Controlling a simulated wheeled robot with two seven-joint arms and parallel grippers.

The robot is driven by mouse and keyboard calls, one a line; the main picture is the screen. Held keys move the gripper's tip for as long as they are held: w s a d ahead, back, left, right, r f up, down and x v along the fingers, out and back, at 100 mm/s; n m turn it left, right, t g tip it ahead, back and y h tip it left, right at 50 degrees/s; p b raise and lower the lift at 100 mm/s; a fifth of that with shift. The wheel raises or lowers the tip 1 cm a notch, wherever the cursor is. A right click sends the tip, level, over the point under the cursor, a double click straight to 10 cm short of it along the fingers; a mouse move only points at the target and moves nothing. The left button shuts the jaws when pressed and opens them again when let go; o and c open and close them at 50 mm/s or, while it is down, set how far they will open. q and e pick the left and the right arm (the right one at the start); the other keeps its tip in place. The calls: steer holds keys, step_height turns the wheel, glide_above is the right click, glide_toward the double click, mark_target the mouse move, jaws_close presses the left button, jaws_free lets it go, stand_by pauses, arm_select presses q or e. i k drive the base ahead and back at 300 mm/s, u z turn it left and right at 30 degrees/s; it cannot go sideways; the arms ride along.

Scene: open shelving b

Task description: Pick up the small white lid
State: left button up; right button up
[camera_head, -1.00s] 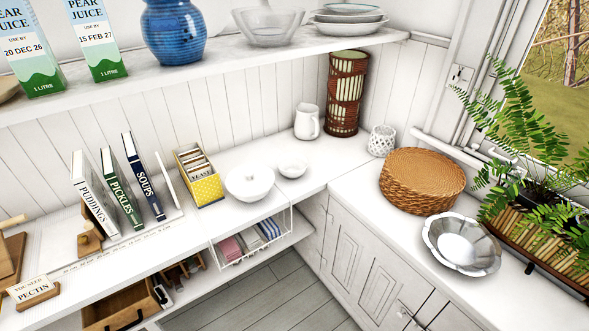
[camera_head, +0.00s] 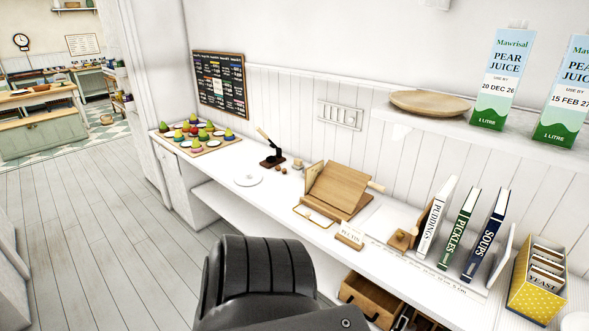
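A small round white disc (camera_head: 248,180), which looks like the lid, lies flat on the white counter, left of the wooden stand. A small mark shows at its middle, but it is too small to make out. Neither of my grippers is in view. A dark grey, rounded part at the bottom centre looks like one of my arm links. It stands in front of the counter's front edge and hides part of the lower shelf.
A tray of colourful pieces (camera_head: 195,137) is left of the disc. A black press-like tool (camera_head: 271,152) stands behind it. A wooden stand (camera_head: 340,190), PECTIN sign (camera_head: 350,237) and upright books (camera_head: 459,228) are to the right. Floor (camera_head: 95,240) at left is open.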

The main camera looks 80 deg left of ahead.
mark_target(248, 178)
steer(key=z, duration=1.95)
steer(key=k, duration=1.85)
steer(key=u, duration=3.05)
